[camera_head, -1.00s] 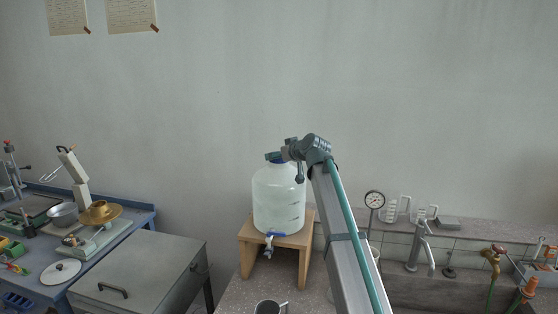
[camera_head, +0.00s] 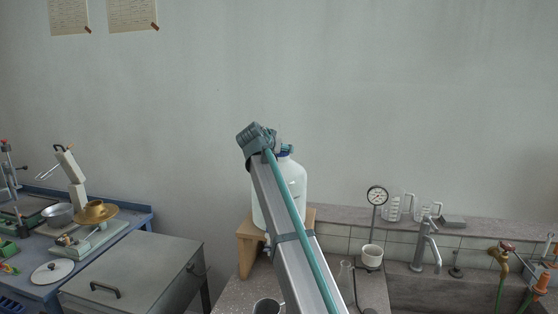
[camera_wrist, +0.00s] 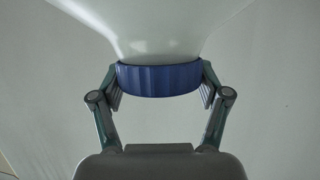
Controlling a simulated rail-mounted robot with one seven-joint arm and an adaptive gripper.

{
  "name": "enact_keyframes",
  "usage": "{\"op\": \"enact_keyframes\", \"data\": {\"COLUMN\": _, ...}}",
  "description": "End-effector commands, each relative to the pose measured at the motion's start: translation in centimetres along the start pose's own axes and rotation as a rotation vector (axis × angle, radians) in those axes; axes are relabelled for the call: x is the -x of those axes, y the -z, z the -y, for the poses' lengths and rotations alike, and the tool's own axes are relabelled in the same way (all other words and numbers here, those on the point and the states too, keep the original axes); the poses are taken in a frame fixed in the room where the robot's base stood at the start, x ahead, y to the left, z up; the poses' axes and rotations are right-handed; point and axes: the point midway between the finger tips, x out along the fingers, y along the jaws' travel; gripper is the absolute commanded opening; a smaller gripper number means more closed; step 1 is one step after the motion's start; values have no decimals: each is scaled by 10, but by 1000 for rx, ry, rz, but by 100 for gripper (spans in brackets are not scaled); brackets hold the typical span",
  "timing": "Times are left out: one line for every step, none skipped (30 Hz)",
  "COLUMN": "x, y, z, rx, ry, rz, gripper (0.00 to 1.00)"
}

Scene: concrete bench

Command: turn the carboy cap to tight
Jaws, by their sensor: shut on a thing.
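The carboy (camera_head: 296,190) is a white translucent bottle standing upright on a small wooden stand (camera_head: 246,248); my arm hides much of it in the head view. Its blue ribbed cap (camera_wrist: 160,79) sits on the neck and shows large in the wrist view, with the carboy's shoulder (camera_wrist: 150,28) above it in the picture. My gripper (camera_wrist: 160,88) is shut on the cap, one finger at each side. In the head view my gripper (camera_head: 287,149) is at the top of the carboy, partly hidden behind my wrist. I cannot tell how tight the cap is.
A metal cup (camera_head: 267,306) stands on the bench in front of the stand. A dial gauge (camera_head: 377,196), glass jugs (camera_head: 392,208) and a tap (camera_head: 428,245) are at the right. A grey lidded box (camera_head: 135,270) and a blue bench are at the left.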

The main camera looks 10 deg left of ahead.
Motion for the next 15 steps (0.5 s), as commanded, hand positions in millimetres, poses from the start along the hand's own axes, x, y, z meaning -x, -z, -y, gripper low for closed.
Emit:
{"op": "enact_keyframes", "data": {"x": -5, "y": -5, "z": 5, "rx": -17, "ry": -40, "rz": 2, "gripper": 41}}
{"op": "enact_keyframes", "data": {"x": -5, "y": -5, "z": 5, "rx": -27, "ry": -66, "rz": 2, "gripper": 41}}
{"op": "enact_keyframes", "data": {"x": -5, "y": -5, "z": 5, "rx": -42, "ry": -101, "rz": 2, "gripper": 41}}
{"op": "enact_keyframes", "data": {"x": -5, "y": -4, "z": 5, "rx": -53, "ry": -128, "rz": 1, "gripper": 41}}
{"op": "enact_keyframes", "data": {"x": -4, "y": -4, "z": 5, "rx": -65, "ry": -154, "rz": 1, "gripper": 41}}
{"op": "enact_keyframes", "data": {"x": -5, "y": -4, "z": 5, "rx": -79, "ry": -189, "rz": 2, "gripper": 41}}
{"op": "enact_keyframes", "data": {"x": -5, "y": -4, "z": 4, "rx": -90, "ry": -215, "rz": 2, "gripper": 41}}
{"op": "enact_keyframes", "data": {"x": -5, "y": -3, "z": 4, "rx": -101, "ry": -241, "rz": 2, "gripper": 41}}
{"op": "enact_keyframes", "data": {"x": -4, "y": -3, "z": 4, "rx": -114, "ry": -274, "rz": 3, "gripper": 41}}
{"op": "enact_keyframes", "data": {"x": -4, "y": -3, "z": 4, "rx": -125, "ry": -298, "rz": 2, "gripper": 41}}
{"op": "enact_keyframes", "data": {"x": -4, "y": -3, "z": 4, "rx": -134, "ry": -321, "rz": 2, "gripper": 41}}
{"op": "enact_keyframes", "data": {"x": -4, "y": -3, "z": 4, "rx": -147, "ry": -352, "rz": 2, "gripper": 41}}
{"op": "enact_keyframes", "data": {"x": -4, "y": -2, "z": 4, "rx": -156, "ry": -374, "rz": 3, "gripper": 41}}
{"op": "enact_keyframes", "data": {"x": -4, "y": -2, "z": 4, "rx": -165, "ry": -395, "rz": 2, "gripper": 41}}
{"op": "enact_keyframes", "data": {"x": -4, "y": -2, "z": 4, "rx": -176, "ry": -422, "rz": 3, "gripper": 41}}
